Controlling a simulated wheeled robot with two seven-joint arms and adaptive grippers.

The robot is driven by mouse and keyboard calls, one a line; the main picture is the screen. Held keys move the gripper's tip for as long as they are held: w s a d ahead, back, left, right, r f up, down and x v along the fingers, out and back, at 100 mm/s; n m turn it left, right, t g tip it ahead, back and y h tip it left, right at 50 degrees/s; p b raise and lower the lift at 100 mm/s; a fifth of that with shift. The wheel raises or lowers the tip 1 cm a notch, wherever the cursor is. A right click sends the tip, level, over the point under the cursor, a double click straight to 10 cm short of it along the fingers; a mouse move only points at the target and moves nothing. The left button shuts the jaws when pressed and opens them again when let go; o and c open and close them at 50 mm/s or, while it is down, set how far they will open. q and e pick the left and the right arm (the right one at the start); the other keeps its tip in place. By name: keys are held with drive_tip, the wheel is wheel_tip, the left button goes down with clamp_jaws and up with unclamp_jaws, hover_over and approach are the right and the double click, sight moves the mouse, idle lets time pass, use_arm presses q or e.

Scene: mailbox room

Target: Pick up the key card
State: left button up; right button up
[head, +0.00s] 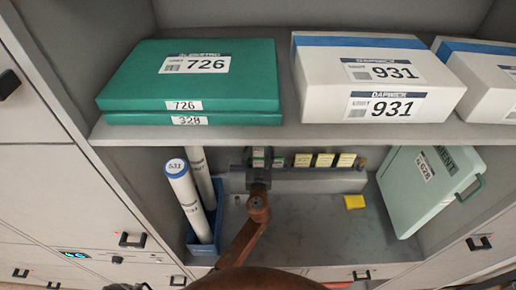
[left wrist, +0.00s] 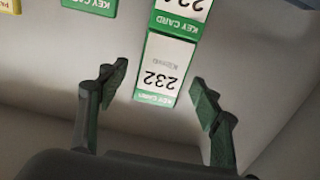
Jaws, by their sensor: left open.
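A white and green key card (left wrist: 160,72) marked 232 stands out in the left wrist view, between the open fingers of my left gripper (left wrist: 158,90). The fingers are apart, one on each side of the card, and no contact with it shows. Another green and white key card (left wrist: 181,16) is just above it, and a further green one (left wrist: 90,6) is at the top left. In the head view my left gripper (head: 258,163) is at the holder at the back of the lower shelf, partly hiding the green cards. My right gripper is not in view.
Yellow-labelled cards (head: 325,160) sit along the grey holder (head: 310,181). A yellow block (head: 354,201) lies on the shelf. A blue bin (head: 203,245) with white tubes is left; a pale green case (head: 428,190) leans right. The upper shelf (head: 200,132) holds boxes overhead.

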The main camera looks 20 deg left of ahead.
use_arm(q)
drive_tip(key=shift+w+a+f, duration=0.15)
drive_tip(key=shift+w, duration=0.5)
drive_tip(key=shift+c, duration=0.4)
drive_tip(key=c, duration=1)
drive_tip(key=shift+c, duration=0.2)
